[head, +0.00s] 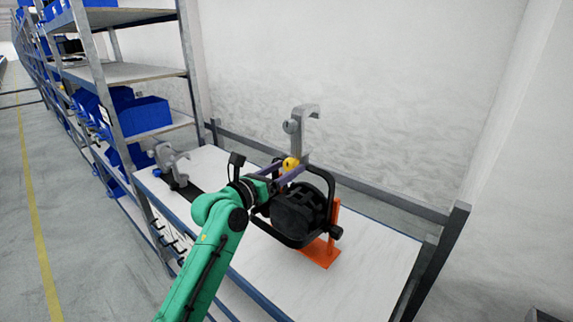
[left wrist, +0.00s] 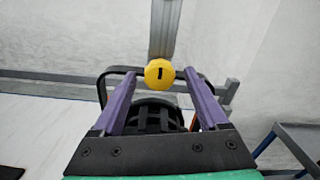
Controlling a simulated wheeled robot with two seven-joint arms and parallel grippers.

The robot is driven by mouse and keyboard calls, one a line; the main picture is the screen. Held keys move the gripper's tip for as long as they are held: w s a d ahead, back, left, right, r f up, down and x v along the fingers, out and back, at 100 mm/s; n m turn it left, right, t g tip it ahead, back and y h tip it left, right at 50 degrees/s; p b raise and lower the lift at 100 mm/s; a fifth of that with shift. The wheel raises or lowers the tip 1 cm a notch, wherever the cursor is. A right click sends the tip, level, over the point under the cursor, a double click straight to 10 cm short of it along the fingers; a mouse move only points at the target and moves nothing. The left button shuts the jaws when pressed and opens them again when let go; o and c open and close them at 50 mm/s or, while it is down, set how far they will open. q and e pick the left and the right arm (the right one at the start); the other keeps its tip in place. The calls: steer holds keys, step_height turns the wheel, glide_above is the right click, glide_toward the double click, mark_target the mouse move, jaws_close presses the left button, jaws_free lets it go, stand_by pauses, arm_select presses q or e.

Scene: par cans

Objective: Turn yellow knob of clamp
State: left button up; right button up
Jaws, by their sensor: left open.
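The yellow knob (head: 291,163) sits low on the grey hook clamp (head: 306,122), which stands upright above a black par can (head: 297,210). In the left wrist view the knob (left wrist: 159,73) faces me, round with a dark upright slot in its middle. My left gripper (head: 289,169) reaches in from the left, with its purple fingers at the knob. The fingers are open, one on each side of the knob, and gaps show between them and it. I cannot tell how deep the knob lies between the tips. My right gripper is not in view.
The par can stands on an orange stand (head: 320,252) on a white bench (head: 372,262). Another grey clamp (head: 172,160) lies at the bench's left end. A shelf rack with blue bins (head: 145,114) stands at the left. The bench's right part is clear.

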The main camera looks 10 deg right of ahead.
arm_select(q)
steer(key=shift+w+d, duration=0.25)
steer(key=shift+c, duration=0.3)
jaws_close()
steer(key=shift+m, duration=0.3)
